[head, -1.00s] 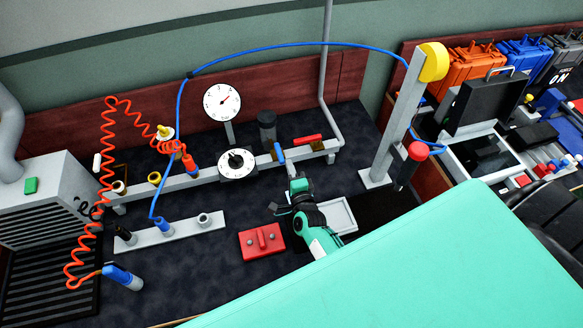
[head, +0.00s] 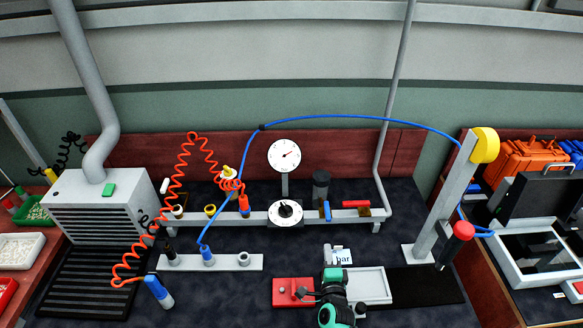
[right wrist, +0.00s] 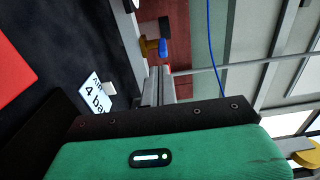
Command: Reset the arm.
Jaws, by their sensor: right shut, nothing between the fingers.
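My right gripper (head: 304,293), green and black, is in the head view at the bottom centre. My left gripper is not in view.
A pipe rail with a dial (head: 284,209) and gauge (head: 284,155) runs behind. A grey post (head: 443,205) holds a blue hose at right. A coiled orange hose (head: 180,165) hangs at left by a grey vented box (head: 98,215).

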